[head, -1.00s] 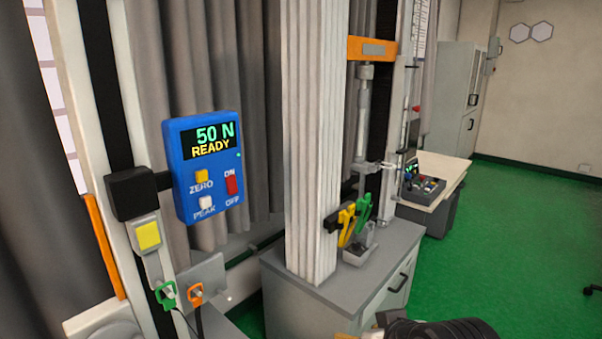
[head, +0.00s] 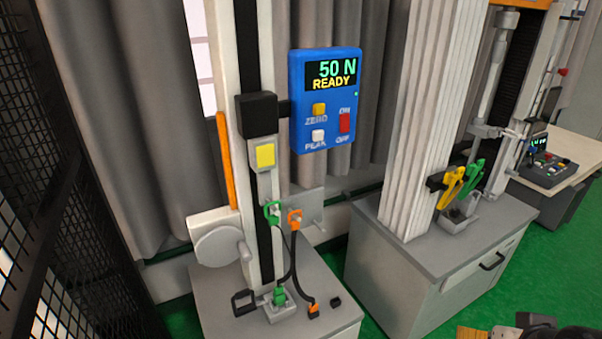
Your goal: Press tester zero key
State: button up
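Nothing covers the keys. Part of my arm shows at the bottom right edge, well apart from the tester. The gripper's fingertips cannot be made out.
A yellow pad (head: 265,155) sits on the column below a black block (head: 257,115). Green and orange connectors with black leads hang over the grey cabinet (head: 215,310). A second cabinet (head: 400,245) with a white column stands right. Black mesh (head: 50,180) bounds the left.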

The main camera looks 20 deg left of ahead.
aim_at(319, 108)
jog(key=u, duration=0.8)
